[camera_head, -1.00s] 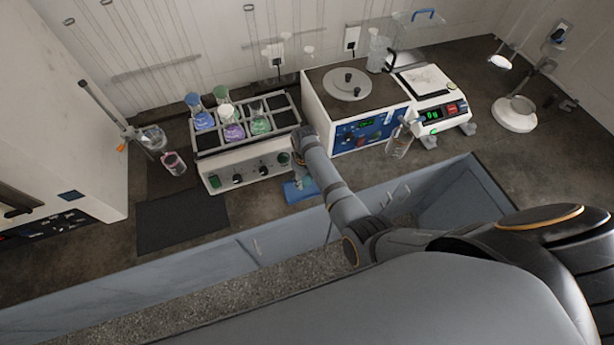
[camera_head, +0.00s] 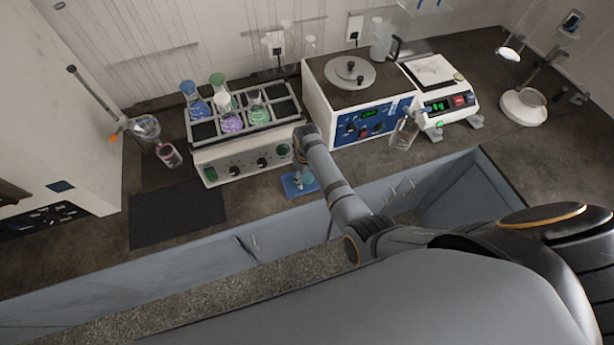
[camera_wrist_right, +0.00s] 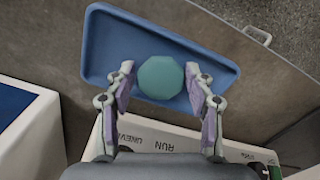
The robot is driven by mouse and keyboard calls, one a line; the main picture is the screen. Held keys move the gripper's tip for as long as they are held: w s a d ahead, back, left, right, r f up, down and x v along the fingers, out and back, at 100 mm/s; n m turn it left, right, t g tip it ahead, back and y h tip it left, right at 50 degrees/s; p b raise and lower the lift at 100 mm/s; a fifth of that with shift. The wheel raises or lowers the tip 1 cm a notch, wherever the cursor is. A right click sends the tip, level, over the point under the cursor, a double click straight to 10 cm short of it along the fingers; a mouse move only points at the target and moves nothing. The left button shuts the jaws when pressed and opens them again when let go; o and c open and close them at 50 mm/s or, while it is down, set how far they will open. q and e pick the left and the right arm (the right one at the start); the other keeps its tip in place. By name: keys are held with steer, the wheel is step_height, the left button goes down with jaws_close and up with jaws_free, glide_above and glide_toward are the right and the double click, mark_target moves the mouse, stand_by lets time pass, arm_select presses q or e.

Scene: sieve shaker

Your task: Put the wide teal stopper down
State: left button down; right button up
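The wide teal stopper (camera_wrist_right: 161,77) shows in the right wrist view as a teal, many-sided disc seen from above. It lies between the fingertips of my right gripper (camera_wrist_right: 160,70), which close in on its two sides and appear to hold it. The blue tray (camera_wrist_right: 110,48) is right beneath; whether the stopper touches its floor is hard to tell. In the head view my right gripper (camera_head: 303,177) points down over the blue tray (camera_head: 290,187), in front of the shaker, and largely hides the stopper. My left gripper is not in view.
A shaker (camera_head: 240,163) with several flasks stands just behind the tray. A blue-fronted device (camera_head: 362,128) and a balance (camera_head: 447,106) stand to the right. A dark mat (camera_head: 177,214) lies left of the tray. The counter's front edge is close to the tray.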

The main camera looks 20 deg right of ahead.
mark_target(307, 177)
steer(key=shift+o, duration=0.4)
steer(key=shift+r, duration=0.45)
step_height(307, 177, up, 7)
steer(key=p, duration=0.8)
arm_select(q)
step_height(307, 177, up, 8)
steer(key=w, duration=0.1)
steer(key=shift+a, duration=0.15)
arm_select(e)
steer(key=shift+r, duration=2.3)
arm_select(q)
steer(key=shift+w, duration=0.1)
